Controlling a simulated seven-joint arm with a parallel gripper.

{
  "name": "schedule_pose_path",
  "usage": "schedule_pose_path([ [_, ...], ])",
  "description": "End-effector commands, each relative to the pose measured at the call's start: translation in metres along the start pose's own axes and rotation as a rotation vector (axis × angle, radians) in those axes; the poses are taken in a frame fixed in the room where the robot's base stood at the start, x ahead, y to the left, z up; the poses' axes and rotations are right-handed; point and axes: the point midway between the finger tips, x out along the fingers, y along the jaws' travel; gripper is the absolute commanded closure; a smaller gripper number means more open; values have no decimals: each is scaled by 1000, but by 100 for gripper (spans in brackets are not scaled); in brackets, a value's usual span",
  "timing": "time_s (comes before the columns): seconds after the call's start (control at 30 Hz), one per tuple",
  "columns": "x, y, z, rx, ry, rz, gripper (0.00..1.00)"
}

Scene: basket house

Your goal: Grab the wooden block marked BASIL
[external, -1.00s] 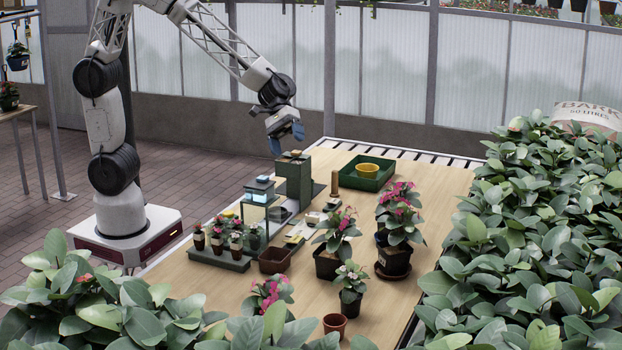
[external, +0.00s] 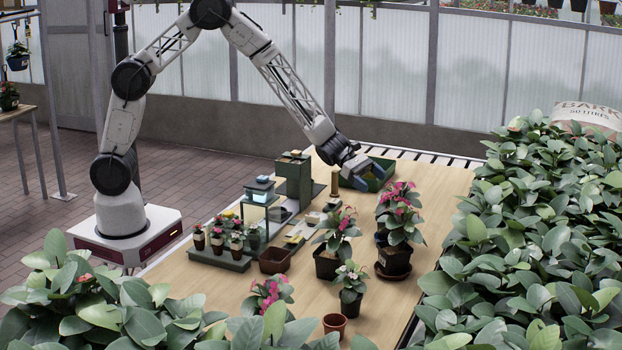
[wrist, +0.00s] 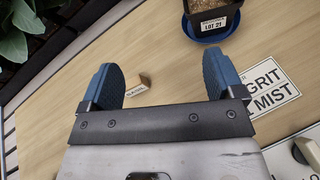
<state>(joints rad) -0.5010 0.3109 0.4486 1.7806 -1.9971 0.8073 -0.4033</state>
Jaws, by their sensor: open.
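A small wooden block (wrist: 138,85) with a pale label lies on the table in the wrist view, close to the inner side of my left blue finger. Its lettering is too small to read surely, so I cannot tell whether it says BASIL. My gripper (wrist: 164,76) is open, with its two blue fingers wide apart and nothing held between them. In the external view my gripper (external: 366,174) is low at the far end of the table, in front of the green tray (external: 388,165). I cannot pick out the block in the external view.
A dark pot labelled LOT 21 (wrist: 212,20) stands on a blue saucer ahead of my right finger. A GRIT MIST card (wrist: 271,88) lies beside that finger. Flowering pots (external: 397,225) and a dark green stand (external: 293,178) occupy the nearer table.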

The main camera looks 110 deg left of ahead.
Motion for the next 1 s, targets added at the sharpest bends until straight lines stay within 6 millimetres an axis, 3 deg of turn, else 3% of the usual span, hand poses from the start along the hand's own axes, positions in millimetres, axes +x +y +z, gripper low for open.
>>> schedule_pose_path([
  [0.03, 4, 13, -18, -46, 3, 30, 13],
  [0.2, 13, 48, -62, -180, 1, 123, 13],
  [0.37, 17, 65, -86, -253, -1, 174, 13],
  [1.0, 24, 71, -94, -274, -1, 189, 13],
])
